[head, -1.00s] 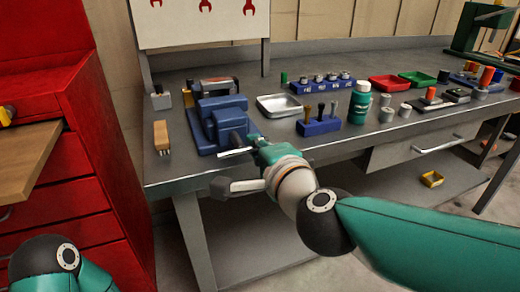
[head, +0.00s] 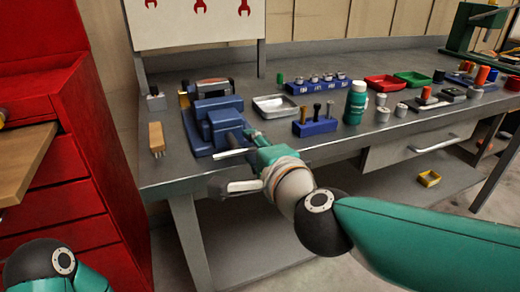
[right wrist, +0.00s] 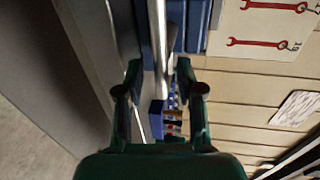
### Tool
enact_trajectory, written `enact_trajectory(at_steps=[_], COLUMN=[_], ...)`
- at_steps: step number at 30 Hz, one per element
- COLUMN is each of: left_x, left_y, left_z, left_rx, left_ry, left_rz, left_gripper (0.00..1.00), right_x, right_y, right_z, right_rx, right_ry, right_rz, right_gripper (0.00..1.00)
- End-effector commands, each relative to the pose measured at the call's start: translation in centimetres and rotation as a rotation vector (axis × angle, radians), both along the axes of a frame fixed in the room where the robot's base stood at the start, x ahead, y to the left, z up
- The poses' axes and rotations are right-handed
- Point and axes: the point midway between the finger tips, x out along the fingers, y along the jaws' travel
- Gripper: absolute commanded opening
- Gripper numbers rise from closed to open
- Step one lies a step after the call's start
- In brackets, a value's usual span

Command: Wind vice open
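The blue vice (head: 214,119) sits on the left part of the workbench. Its pale metal handle bar (head: 230,154) sticks out at the front, roughly level in the head view. My right gripper (head: 246,143) is at the front of the vice, beside the bar. In the right wrist view, the bar (right wrist: 160,45) reaches in between the fingertips of my right gripper (right wrist: 158,78). Gaps show on both sides of the bar, so the fingers are open. My left gripper is out of the head view; only part of my left arm shows at lower left.
A wooden brush (head: 157,138) lies left of the vice. A metal tray (head: 277,106) and a blue tool holder (head: 314,126) stand to its right, with a green bottle (head: 355,103) beyond. A red cabinet (head: 60,190) stands left of the bench.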

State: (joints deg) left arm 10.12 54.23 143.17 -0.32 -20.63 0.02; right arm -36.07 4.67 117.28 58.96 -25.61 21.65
Motion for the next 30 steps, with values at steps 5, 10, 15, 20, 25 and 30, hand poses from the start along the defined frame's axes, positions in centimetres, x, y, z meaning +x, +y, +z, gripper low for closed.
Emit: enact_trajectory(at_steps=[5,10,15,20,25,30], left_x=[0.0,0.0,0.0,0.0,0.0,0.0], left_y=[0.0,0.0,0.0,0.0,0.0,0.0], left_z=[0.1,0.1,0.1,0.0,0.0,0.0], left_rx=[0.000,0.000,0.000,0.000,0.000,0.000], left_ry=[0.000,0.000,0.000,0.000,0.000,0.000], left_rz=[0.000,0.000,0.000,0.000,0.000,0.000], left_gripper=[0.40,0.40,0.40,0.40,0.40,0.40], right_x=[-1.1,-3.6,-6.9,-9.4,-10.7,-11.0], right_y=[-0.2,-1.1,-2.2,-3.1,-3.6,-3.7], right_z=[0.3,0.9,1.6,2.0,2.2,2.2], right_rx=[0.001,0.003,0.004,0.004,0.002,0.000], right_ry=[-0.001,-0.003,-0.004,-0.003,-0.002,0.001], right_rz=[0.003,0.003,0.002,0.000,0.000,-0.001], right_gripper=[0.37,0.37,0.37,0.37,0.37,0.37])
